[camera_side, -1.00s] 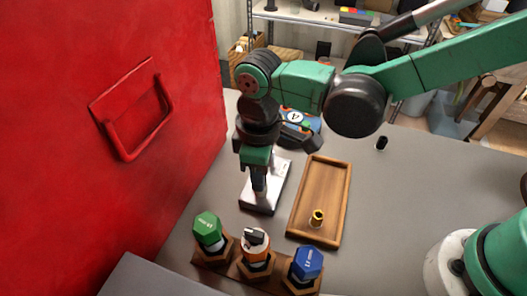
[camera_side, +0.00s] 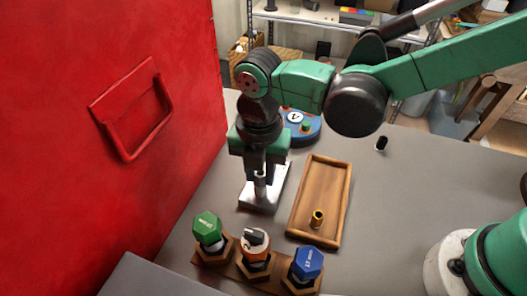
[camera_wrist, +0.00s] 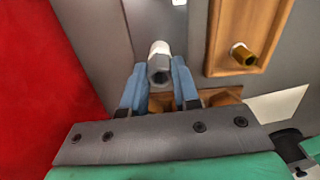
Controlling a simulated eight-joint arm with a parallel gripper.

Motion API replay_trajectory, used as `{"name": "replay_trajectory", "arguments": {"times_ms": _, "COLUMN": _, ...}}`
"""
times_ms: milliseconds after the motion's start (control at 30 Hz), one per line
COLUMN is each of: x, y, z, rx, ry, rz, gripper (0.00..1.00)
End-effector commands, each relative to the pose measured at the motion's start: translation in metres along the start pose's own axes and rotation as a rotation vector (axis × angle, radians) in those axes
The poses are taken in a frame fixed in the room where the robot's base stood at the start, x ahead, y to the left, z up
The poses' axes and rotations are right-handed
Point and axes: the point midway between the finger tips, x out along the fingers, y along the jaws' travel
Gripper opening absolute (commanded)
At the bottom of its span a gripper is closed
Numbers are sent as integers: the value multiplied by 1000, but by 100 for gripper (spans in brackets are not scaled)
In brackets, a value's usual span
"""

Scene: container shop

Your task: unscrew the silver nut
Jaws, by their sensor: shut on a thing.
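The silver nut (camera_wrist: 158,68) shows in the wrist view between my two blue-grey fingertips, with a pale shaft above it. In the side view the nut (camera_side: 260,187) stands over a pale metal plate (camera_side: 277,185). My gripper (camera_side: 258,182) points straight down and is shut on the nut; it is also seen in the wrist view (camera_wrist: 159,85). The fingers partly hide the nut in the side view. How far the nut sits along its thread cannot be seen.
A wooden tray (camera_side: 343,187) holding a brass piece (camera_side: 317,217) lies to the right. A wooden rack (camera_side: 282,283) with green, orange and blue pieces stands in front. A red cabinet (camera_side: 140,60) rises at left.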

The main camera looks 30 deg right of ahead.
Motion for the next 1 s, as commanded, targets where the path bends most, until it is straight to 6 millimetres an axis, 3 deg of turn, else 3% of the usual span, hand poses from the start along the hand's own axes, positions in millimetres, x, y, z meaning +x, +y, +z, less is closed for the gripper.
{"name": "replay_trajectory", "arguments": {"times_ms": 233, "x": -5, "y": 0, "z": 0, "rx": 2, "ry": 0, "rz": 1, "gripper": 0}}
{"name": "replay_trajectory", "arguments": {"times_ms": 1000, "x": -53, "y": 0, "z": 0, "rx": 3, "ry": 0, "rz": 0, "gripper": 0}}
